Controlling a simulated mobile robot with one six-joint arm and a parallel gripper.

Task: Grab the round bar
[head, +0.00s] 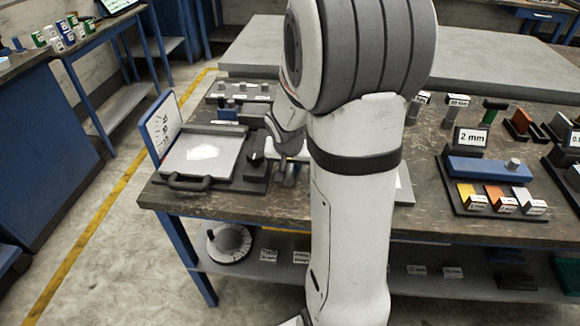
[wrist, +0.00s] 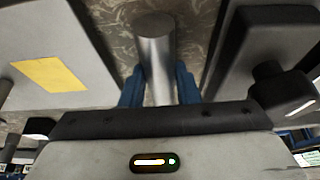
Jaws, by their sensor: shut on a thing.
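The round bar (wrist: 155,55) is a smooth grey metal cylinder in the wrist view. It stands out ahead between the two blue fingers of my gripper (wrist: 160,83), one finger on each side. My gripper is shut on it. In the head view my gripper (head: 286,172) is over the left part of the workbench (head: 250,203), just right of a flat plate device. My arm covers much of the bench there, and I cannot make out the bar clearly in that view.
The plate device (head: 203,155) with a black front handle (head: 190,184) stands left of my gripper. A blue bar gauge (head: 488,168) and coloured blocks (head: 500,198) sit on a tray at the right. In the wrist view a black block (wrist: 262,50) is close on the right.

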